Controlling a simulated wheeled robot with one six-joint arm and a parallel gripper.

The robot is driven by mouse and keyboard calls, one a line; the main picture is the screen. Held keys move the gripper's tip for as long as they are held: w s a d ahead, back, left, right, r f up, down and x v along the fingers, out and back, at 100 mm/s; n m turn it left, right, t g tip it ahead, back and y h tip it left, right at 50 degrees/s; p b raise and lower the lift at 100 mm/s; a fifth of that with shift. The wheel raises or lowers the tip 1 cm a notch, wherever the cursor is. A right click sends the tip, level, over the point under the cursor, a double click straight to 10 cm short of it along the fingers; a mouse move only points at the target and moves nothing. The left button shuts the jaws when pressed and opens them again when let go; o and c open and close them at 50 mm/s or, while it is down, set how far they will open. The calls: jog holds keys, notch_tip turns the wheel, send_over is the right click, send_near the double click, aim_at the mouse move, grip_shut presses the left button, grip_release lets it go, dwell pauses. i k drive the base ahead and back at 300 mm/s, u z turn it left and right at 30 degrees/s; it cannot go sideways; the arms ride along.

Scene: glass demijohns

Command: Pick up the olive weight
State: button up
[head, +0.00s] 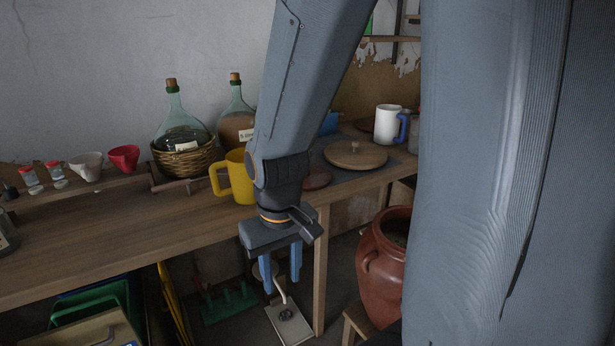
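My gripper (282,268) hangs pointing down in front of the table's front edge, in the middle of the head view. Its two blue fingers are apart, with nothing visibly held between them. I cannot tell for sure which thing is the olive weight. A round wooden disc with a knob (355,154) lies on a dark mat at the table's right part, behind and right of my gripper. A smaller reddish-brown disc (317,180) lies nearer, partly hidden by my arm.
On the table (120,233) stand a yellow mug (239,178), a demijohn in a basket (183,157), another demijohn (234,128) and a white mug (387,126). Below, a pale device with a lever (288,322) and a brown crock (384,265) stand lower down. My arm hides part of the table.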

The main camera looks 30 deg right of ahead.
aim_at(318, 177)
jog(key=k, duration=0.5)
jog(key=u, duration=0.5)
jog(key=i, duration=0.8)
jog(key=z, duration=1)
jog(key=i, duration=0.95)
jog(key=z, duration=0.25)
